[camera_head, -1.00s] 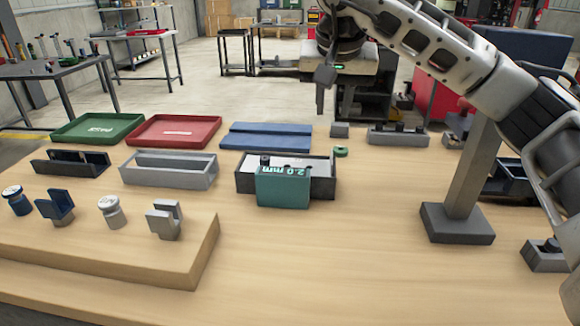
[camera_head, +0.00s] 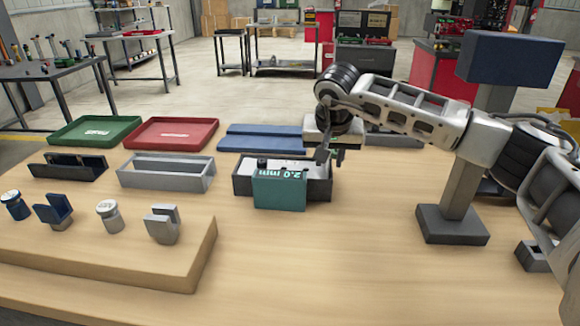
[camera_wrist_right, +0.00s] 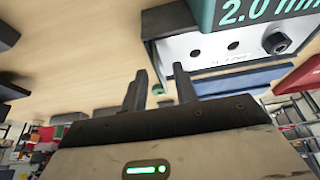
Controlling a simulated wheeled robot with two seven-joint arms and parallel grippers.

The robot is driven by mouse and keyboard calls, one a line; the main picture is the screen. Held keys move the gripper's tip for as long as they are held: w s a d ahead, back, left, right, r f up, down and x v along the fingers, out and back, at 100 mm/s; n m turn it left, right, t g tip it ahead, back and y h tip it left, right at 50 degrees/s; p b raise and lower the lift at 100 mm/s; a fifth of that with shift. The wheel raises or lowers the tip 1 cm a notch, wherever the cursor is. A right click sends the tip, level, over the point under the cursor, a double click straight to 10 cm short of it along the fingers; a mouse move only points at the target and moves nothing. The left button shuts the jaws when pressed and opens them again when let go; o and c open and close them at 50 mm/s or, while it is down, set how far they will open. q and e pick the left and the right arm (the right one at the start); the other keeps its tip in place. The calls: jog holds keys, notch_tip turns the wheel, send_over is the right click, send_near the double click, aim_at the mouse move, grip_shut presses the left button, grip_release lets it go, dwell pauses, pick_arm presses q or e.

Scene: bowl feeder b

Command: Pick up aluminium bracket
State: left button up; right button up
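The aluminium bracket (camera_head: 162,225) is a grey U-shaped piece standing upright on the raised wooden block at the left front of the table. My right gripper (camera_head: 325,154) is far to its right and farther back, above the right end of a dark box (camera_head: 241,184). The bracket does not show in the wrist view. My left gripper is in neither view.
A blue bracket (camera_head: 54,210) and two small jars stand left of the aluminium bracket on the block (camera_head: 130,262). A grey open bin (camera_head: 167,176) is behind it. A teal "2.0 mm" plate (camera_head: 279,193) fronts the dark box. The table's front middle is clear.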

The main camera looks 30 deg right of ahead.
jog(key=shift+w+f, duration=0.15)
jog(key=shift+f, duration=0.3)
jog(key=shift+c, duration=0.3)
grip_shut()
jog(key=shift+r, duration=0.1)
